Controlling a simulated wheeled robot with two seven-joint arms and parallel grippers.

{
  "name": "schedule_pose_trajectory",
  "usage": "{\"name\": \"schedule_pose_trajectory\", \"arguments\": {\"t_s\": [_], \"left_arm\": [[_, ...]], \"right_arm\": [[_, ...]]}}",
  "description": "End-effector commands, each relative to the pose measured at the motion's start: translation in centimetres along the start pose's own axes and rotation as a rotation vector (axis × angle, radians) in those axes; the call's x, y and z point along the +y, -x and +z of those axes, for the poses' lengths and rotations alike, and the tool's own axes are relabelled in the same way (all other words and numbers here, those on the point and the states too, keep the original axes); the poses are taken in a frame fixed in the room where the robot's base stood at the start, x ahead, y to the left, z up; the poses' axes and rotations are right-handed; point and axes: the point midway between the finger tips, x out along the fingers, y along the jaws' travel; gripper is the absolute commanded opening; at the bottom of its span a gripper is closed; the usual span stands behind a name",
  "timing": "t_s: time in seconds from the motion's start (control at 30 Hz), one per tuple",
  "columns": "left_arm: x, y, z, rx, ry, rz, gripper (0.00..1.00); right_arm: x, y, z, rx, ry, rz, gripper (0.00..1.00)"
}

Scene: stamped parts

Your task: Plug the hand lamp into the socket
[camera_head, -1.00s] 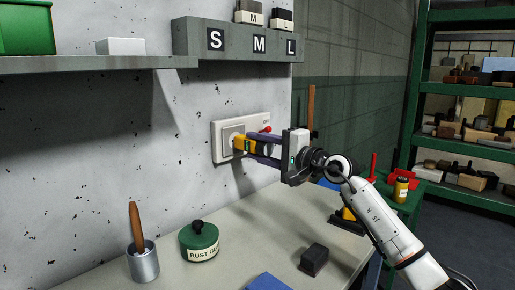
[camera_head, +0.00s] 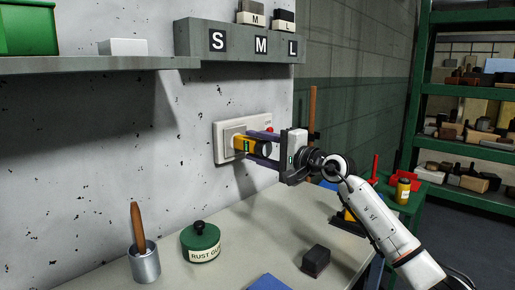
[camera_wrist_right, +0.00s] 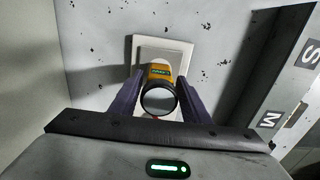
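The hand lamp (camera_head: 251,145), yellow with a black round end and a green mark, sticks out level from the white wall socket (camera_head: 222,150). Its far end appears to meet the socket face; the plug contact itself is hidden. In the right wrist view the lamp (camera_wrist_right: 160,90) points away from me, centred before the square socket plate (camera_wrist_right: 183,52). My right gripper (camera_head: 262,147) is open, its purple fingers one on each side of the lamp, with gaps visible in the wrist view (camera_wrist_right: 160,97). My left gripper is not in view.
A red button (camera_head: 269,129) sits beside the socket. Above is a grey ledge (camera_head: 190,40) marked S, M, L. On the bench (camera_head: 240,235) stand a green tin (camera_head: 200,243), a metal cup (camera_head: 145,264) with a wooden handle and a dark block (camera_head: 316,261).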

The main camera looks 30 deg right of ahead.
Motion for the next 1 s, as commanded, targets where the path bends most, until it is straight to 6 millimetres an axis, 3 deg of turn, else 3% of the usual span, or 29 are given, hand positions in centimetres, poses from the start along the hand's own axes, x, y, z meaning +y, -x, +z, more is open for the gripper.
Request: {"name": "schedule_pose_trajectory", "arguments": {"t_s": [0.07, 0.47, 0.8, 1.0], "left_arm": [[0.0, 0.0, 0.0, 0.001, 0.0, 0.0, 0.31], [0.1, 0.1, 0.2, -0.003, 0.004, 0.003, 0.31], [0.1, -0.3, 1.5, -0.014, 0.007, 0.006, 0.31], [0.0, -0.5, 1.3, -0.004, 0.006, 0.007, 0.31]], "right_arm": [[0.0, 0.0, 0.0, 0.0, 0.0, 0.0, 0.57], [0.2, 0.6, -0.1, 0.001, 0.003, 0.003, 0.57], [0.4, 7.0, -0.1, 0.002, 0.005, 0.005, 0.57], [0.3, 9.6, -0.1, 0.002, 0.003, 0.003, 0.57]]}}
